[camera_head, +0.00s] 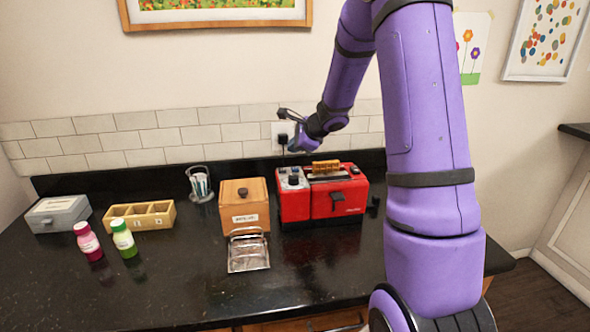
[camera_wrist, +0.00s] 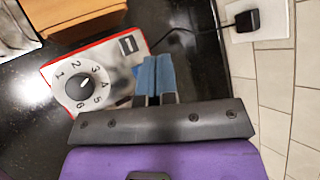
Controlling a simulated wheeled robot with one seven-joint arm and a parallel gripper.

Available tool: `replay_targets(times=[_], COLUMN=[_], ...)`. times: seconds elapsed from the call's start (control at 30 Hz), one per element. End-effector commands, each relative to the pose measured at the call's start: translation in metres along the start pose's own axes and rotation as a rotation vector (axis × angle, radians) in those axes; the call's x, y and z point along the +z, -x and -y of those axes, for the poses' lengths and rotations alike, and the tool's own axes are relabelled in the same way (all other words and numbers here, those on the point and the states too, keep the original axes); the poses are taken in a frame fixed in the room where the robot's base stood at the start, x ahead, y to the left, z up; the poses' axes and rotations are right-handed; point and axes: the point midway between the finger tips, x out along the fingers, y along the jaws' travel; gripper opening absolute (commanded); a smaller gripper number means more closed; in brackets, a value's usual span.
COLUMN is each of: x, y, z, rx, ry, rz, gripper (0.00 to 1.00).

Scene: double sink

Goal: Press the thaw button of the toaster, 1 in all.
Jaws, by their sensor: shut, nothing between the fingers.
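The red toaster (camera_head: 345,203) stands on the counter near the wall, with a slice of bread (camera_head: 326,166) sticking up from its slot. Its control panel shows in the wrist view (camera_wrist: 106,62), with a numbered dial (camera_wrist: 84,87) and a dark rectangular button (camera_wrist: 129,43). The button's marking is too small to read. My gripper (camera_head: 294,147) is shut and empty, above the rear of the control panel. In the wrist view its blue fingers (camera_wrist: 154,75) lie over the panel's right edge and hide part of it. I cannot see any contact.
A wooden box (camera_head: 245,204) stands left of the toaster, with a metal rack (camera_head: 248,254) in front. A plugged outlet (camera_head: 283,136) is behind my gripper.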

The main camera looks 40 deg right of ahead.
Motion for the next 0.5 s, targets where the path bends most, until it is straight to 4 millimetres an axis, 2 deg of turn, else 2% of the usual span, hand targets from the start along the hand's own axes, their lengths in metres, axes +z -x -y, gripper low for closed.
replay_targets(times=[0.23, 0.5], x=[-0.015, -0.02], y=[-0.019, -0.026], z=[-0.014, -0.019], rx=[0.001, -0.001], ry=[-0.001, 0.0], rz=[-0.001, -0.002], gripper=[0.0, 0.0])
